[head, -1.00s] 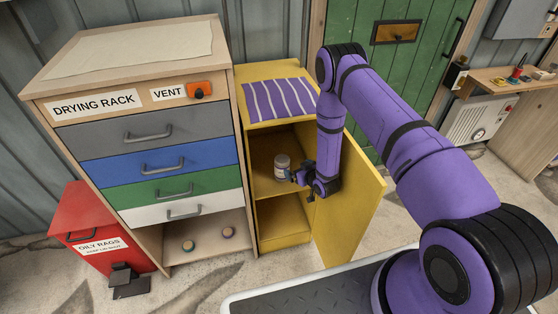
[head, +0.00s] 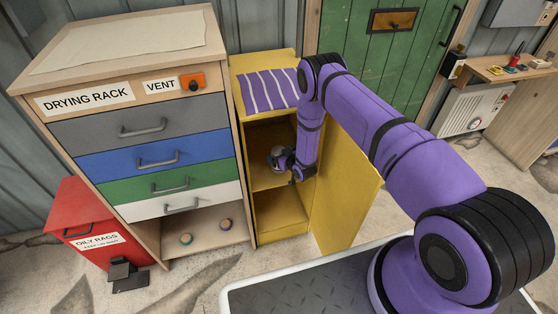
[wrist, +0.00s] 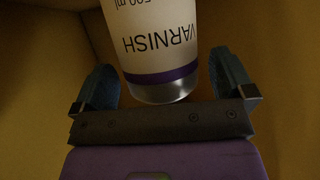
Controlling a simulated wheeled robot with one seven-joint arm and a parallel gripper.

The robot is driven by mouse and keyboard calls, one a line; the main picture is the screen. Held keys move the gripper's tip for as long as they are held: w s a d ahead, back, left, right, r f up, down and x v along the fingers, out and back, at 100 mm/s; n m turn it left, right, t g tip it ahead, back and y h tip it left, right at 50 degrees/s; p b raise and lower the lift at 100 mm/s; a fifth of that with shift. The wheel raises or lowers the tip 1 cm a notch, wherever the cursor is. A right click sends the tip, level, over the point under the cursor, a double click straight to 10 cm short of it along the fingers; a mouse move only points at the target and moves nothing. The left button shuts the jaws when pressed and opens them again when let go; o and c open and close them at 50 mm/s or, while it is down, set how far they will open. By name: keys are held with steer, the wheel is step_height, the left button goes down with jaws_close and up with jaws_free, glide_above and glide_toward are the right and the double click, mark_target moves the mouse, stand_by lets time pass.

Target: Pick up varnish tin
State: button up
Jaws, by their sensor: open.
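The varnish tin (head: 275,153) stands on the upper shelf inside the yellow cabinet, partly hidden by my gripper in the head view. In the wrist view the tin (wrist: 158,38) is white with black VARNISH lettering and a purple band near its silver end. My gripper (head: 281,164) is inside the cabinet opening at the tin. In the wrist view its blue-padded fingers (wrist: 163,65) are spread, one on each side of the tin. Gaps show beside the tin, and I see no grip on it.
The yellow cabinet's door (head: 345,190) stands open right of my gripper. A striped purple cloth (head: 268,90) lies on the cabinet top. The drying rack (head: 100,118) stands close on the left, with a red oily rags bin (head: 85,225) beside it.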

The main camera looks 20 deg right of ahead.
steer(key=shift+w+a+f, duration=0.1)
steer(key=shift+w+f, duration=0.1)
steer(key=shift+w, duration=0.2)
steer(key=c, duration=1.2)
